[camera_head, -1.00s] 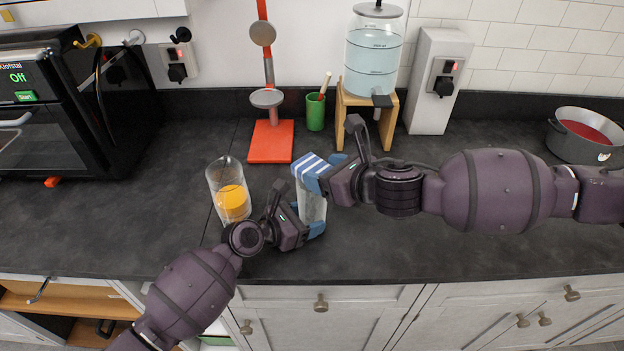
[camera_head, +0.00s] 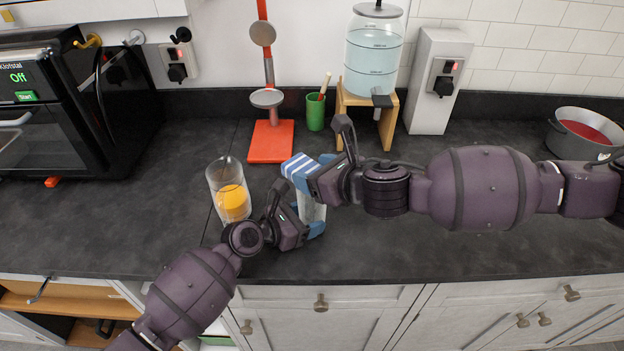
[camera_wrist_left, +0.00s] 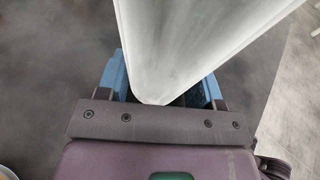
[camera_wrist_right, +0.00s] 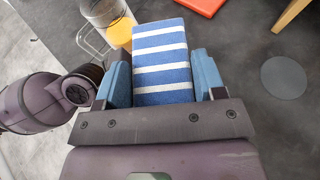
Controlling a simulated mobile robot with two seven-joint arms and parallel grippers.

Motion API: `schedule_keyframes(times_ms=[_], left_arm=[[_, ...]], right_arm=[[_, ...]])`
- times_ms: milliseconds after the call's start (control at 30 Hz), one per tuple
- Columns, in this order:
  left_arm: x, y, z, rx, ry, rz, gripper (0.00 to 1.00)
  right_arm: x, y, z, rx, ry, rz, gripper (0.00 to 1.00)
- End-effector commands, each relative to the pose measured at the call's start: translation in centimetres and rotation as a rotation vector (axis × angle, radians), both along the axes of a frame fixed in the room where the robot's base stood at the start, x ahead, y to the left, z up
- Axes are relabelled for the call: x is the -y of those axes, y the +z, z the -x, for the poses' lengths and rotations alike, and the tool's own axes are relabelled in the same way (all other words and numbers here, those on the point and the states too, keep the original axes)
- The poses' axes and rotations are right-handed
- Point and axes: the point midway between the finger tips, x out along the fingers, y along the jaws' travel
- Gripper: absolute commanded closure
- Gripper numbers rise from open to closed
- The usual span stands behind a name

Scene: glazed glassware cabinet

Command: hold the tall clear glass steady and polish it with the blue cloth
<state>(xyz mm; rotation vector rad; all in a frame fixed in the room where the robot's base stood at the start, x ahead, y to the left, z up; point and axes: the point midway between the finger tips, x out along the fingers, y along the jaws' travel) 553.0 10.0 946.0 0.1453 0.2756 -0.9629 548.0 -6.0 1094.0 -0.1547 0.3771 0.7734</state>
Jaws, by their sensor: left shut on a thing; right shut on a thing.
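The blue cloth (camera_head: 301,167), with white stripes, is at the glass's top. My right gripper (camera_head: 311,173) is shut on the cloth, which also shows between its fingers in the right wrist view (camera_wrist_right: 161,60). The cloth hides the glass's rim, so I cannot tell whether it touches inside or outside.
A clear jug with orange liquid (camera_head: 231,190) stands close left of my left gripper. Behind are a red stand (camera_head: 270,142), a green cup (camera_head: 315,112) and a water dispenser (camera_head: 373,60) on a wooden stand. A pot (camera_head: 563,148) is far right.

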Motion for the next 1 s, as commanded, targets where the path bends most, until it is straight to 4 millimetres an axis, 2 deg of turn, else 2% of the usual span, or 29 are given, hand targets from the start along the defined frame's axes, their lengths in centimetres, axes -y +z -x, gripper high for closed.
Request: schedule_keyframes(times_ms=[500,1000], left_arm=[[0.1,0.0,0.0,0.000,-0.002,0.001,0.53],[0.0,0.0,0.0,0.000,-0.001,0.000,0.53]], right_arm=[[-1.7,0.0,0.1,-0.003,0.001,0.000,0.60],[-0.1,-0.1,0.0,-0.001,0.001,0.000,0.60]])
